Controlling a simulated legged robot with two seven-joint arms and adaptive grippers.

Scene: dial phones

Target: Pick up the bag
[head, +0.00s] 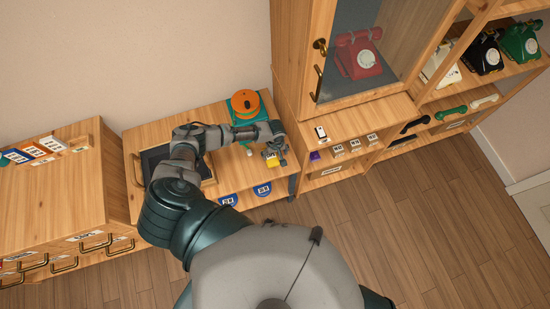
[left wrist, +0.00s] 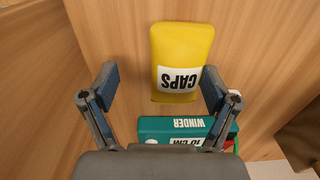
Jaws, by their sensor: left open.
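A yellow bag labelled CAPS (left wrist: 181,55) lies on the wooden surface in the left wrist view, its label upside down. In the head view it is a small yellow patch (head: 271,162), partly covered by my left gripper (head: 277,156). In the left wrist view my left gripper (left wrist: 160,90) is open. Its two fingers are apart, one on each side of the bag's lower end in the picture, and nothing is held. My right gripper is not in view.
A teal box labelled WINDER (left wrist: 180,127) lies close below the bag in the wrist view. A teal device with an orange drum (head: 245,103) stands behind my left arm. A dark tray (head: 160,160) is to the left. A cabinet (head: 345,100) with telephones rises at right.

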